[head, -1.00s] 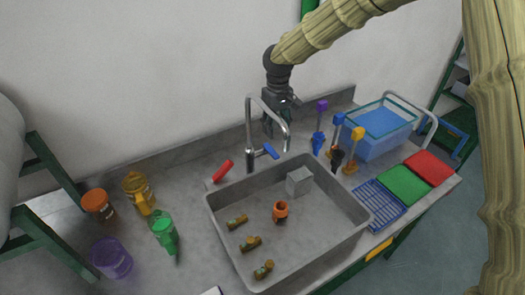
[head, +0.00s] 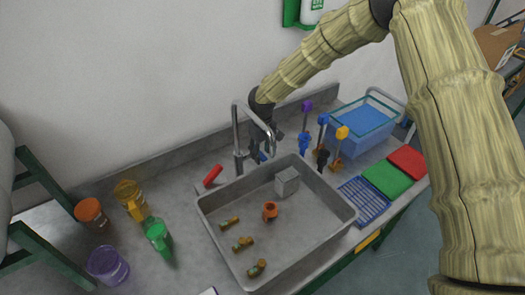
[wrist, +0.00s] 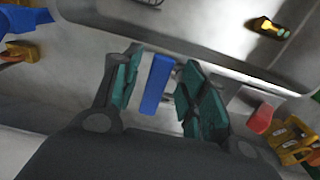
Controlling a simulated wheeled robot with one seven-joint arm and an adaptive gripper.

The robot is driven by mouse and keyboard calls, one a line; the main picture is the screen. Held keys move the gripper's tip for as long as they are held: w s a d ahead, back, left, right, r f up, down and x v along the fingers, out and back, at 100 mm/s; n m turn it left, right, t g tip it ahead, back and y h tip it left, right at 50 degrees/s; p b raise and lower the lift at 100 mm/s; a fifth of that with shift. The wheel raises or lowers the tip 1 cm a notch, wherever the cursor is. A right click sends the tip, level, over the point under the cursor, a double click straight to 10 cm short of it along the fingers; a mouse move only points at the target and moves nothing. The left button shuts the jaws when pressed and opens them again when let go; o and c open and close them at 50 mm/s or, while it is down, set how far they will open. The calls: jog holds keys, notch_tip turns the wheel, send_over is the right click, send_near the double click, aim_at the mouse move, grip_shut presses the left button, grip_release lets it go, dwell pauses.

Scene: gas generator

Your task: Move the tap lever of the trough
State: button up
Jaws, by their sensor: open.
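The trough (head: 225,250) is a grey sink basin set in the counter, with a tall metal tap (head: 236,130) behind its back rim. The tap's blue lever (wrist: 157,84) shows clearly in the wrist view. It stands between the two teal finger pads of my gripper (wrist: 160,68), which is open, with visible gaps on both sides of the lever. In the head view my gripper is low behind the tap spout, and the lever is mostly hidden by the spout and fingers.
A red handle (head: 213,176) lies left of the tap. Purple, blue and yellow-topped taps (head: 341,145) stand to the right, near a blue water container (head: 362,130). A grey block (head: 287,182) and several small fittings are in the trough.

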jog(key=shift+f, duration=0.15)
grip_shut()
